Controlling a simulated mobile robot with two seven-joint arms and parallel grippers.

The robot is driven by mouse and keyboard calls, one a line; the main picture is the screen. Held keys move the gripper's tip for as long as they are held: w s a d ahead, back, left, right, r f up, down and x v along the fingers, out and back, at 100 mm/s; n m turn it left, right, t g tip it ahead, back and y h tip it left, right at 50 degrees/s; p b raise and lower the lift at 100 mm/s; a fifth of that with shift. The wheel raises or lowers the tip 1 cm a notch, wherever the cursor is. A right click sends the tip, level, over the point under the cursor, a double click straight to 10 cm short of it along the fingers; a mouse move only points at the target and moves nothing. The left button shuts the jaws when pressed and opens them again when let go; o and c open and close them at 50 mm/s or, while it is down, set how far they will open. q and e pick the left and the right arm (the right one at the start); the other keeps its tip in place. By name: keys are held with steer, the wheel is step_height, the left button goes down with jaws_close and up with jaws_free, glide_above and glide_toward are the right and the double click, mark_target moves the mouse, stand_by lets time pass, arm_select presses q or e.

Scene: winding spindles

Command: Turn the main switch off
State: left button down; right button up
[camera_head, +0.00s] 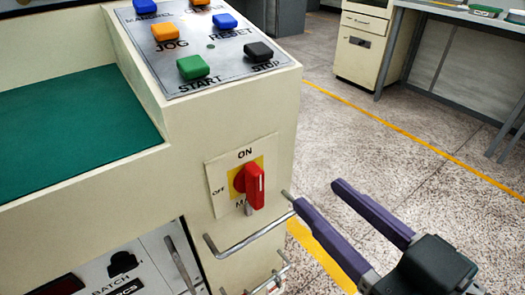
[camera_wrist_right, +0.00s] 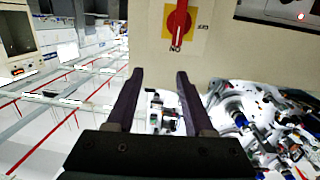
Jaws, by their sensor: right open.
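The main switch is a red rotary handle (camera_head: 254,186) on a yellow plate on the cream machine's end face. The handle stands vertical, in line with the ON mark above; the OFF mark is at its left. My right gripper (camera_head: 317,194) is open and empty, to the right of the switch and apart from it. In the right wrist view the red handle (camera_wrist_right: 178,20) shows upside down at the top, beyond the two dark open fingers (camera_wrist_right: 160,75). My left gripper is out of view.
A bent metal bar handle (camera_head: 245,240) sticks out just below the switch, near my right fingers. Above is a sloping panel (camera_head: 213,60) with several coloured buttons. The floor (camera_head: 350,130) to the right is clear up to a cabinet (camera_head: 362,45) and a table.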

steer(key=n+y+b, duration=0.1)
steer(key=y+b, duration=0.1)
steer(key=b, duration=0.1)
glide_toward(260, 184)
steer(key=b+x, duration=0.1)
steer(key=x, duration=0.8)
steer(key=shift+w+a+b, duration=0.15)
steer(key=shift+w+b, duration=0.1)
steer(key=shift+b, duration=0.1)
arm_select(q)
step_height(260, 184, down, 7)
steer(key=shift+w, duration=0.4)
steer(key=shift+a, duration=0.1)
arm_select(e)
jaws_close()
